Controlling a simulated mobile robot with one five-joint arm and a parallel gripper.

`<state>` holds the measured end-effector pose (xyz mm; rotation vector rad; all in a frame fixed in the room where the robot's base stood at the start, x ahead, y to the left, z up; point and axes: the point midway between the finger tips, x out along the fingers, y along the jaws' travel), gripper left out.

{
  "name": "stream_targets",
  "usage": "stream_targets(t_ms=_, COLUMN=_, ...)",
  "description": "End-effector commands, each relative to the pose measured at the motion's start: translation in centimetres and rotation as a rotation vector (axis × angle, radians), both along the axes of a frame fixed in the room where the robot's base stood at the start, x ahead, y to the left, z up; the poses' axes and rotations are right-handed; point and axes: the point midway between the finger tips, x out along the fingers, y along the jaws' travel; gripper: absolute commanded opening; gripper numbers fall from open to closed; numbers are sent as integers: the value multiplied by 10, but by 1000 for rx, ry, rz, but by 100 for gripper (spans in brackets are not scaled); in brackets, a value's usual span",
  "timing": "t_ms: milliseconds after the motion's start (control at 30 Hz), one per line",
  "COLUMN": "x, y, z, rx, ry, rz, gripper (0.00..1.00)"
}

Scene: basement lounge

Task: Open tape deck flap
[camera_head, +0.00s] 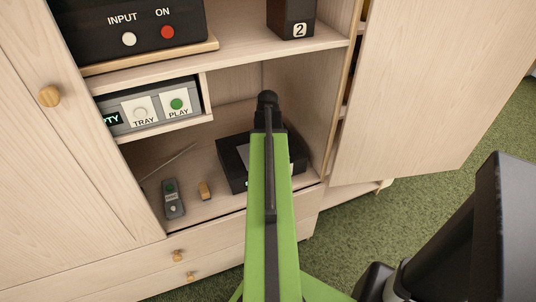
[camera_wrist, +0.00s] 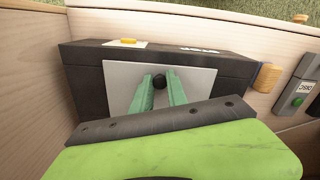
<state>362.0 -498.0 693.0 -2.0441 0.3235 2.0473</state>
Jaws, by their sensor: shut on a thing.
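The black tape deck (camera_head: 232,177) sits on the lower cabinet shelf, partly hidden behind my green arm. In the wrist view the tape deck (camera_wrist: 86,88) fills the middle, with a light grey flap (camera_wrist: 118,80) on it. A small round black knob (camera_wrist: 159,79) stands on the flap. My gripper (camera_wrist: 160,88) has its two pale green fingers on either side of the knob and is shut on it. The flap looks flat against the deck; its lower part is hidden by my gripper. In the head view my arm hides the fingers.
A grey remote (camera_head: 173,198) and a small wooden block (camera_head: 205,190) lie left of the deck. A grey player with TRAY and PLAY buttons (camera_head: 150,107) sits above left. The open cabinet door (camera_head: 425,80) stands at right. The cabinet side wall is close to the deck.

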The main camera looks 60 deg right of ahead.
Motion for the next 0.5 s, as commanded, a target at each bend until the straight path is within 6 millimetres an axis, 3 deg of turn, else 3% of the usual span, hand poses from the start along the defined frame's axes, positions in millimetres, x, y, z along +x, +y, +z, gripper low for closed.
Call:
stream_targets(t_ms=267, x=1, y=-3, z=8, rx=-14, ry=0, rz=-2, gripper=0)
stream_targets(t_ms=500, x=8, y=-8, z=29, rx=-14, ry=-1, rz=-2, gripper=0)
